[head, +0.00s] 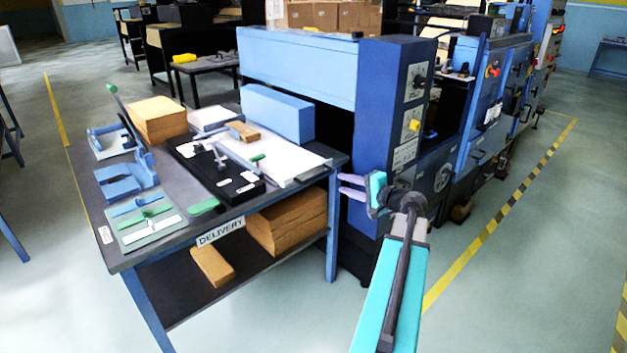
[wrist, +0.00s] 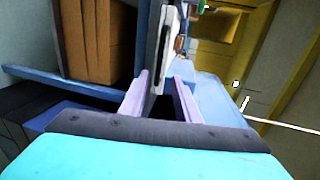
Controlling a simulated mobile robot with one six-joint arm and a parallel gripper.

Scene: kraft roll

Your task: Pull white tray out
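The white tray (head: 290,158) lies flat on the delivery table, its far side beside the blue machine and its right end near the table's right edge. My gripper (head: 341,186) is just off that edge, below and right of the tray's right corner. In the wrist view its two pale fingers (wrist: 164,85) stand apart, with a gap between them. The tray's narrow white edge (wrist: 166,30) shows in line with the gap, close to the left finger. I cannot tell whether they touch.
A black fixture with small tools (head: 215,168) sits at the tray's near side. The delivery table (head: 180,232) also holds blue clamps (head: 125,178), a cardboard stack (head: 158,120) and a blue block (head: 277,114). The blue machine (head: 385,105) stands close behind my gripper. Floor at front right is clear.

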